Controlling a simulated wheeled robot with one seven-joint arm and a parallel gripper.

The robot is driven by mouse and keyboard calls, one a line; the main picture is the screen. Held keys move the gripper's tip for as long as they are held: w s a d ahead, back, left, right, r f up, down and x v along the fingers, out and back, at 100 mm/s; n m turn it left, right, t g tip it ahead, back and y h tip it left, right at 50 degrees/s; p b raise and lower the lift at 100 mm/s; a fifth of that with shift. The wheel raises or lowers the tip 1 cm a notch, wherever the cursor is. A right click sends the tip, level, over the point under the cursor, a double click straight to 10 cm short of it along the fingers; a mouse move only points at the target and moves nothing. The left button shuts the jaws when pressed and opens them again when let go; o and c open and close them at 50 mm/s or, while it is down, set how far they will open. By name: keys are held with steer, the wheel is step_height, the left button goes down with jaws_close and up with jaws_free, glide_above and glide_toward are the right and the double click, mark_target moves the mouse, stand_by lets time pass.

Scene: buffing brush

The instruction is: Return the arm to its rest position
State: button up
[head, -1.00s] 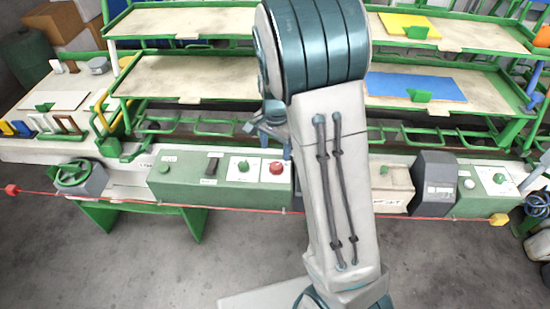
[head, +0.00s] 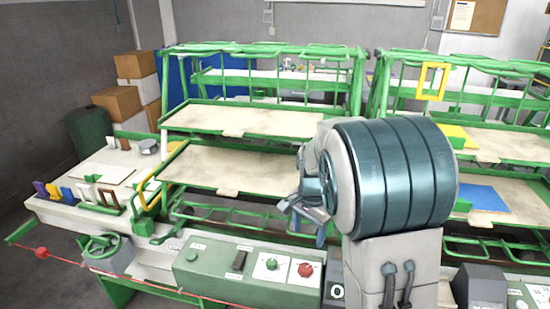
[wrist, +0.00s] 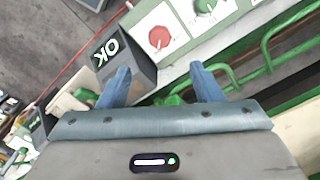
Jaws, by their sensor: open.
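My gripper (wrist: 160,85) shows in the wrist view with its two blue fingers wide apart and nothing between them. It hangs above the bench front, near the panel with the red button (wrist: 159,38) and the dark box marked OK (wrist: 125,65). In the head view my arm stands large at the right of centre, its teal banded joint in front of the racks. The gripper itself is mostly hidden there beside and behind that joint; a blue finger (head: 321,234) shows below it.
Green racks with beige shelves (head: 215,170) stand behind the bench. A control panel (head: 245,275) with knobs and a red button (head: 305,270) runs along the front. A handwheel (head: 101,246) and a red cord (head: 140,279) are at the left. Cardboard boxes (head: 117,103) stand at the back left.

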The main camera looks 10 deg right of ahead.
steer(key=s+r+n+t, duration=0.1)
steer(key=s+r+n, duration=0.2)
steer(key=s, duration=0.7)
steer(key=s+r+n+t, duration=0.2)
steer(key=s+r+n, duration=0.1)
steer(key=s+n, duration=0.4)
steer(key=s, duration=0.3)
steer(key=shift+s, duration=0.4)
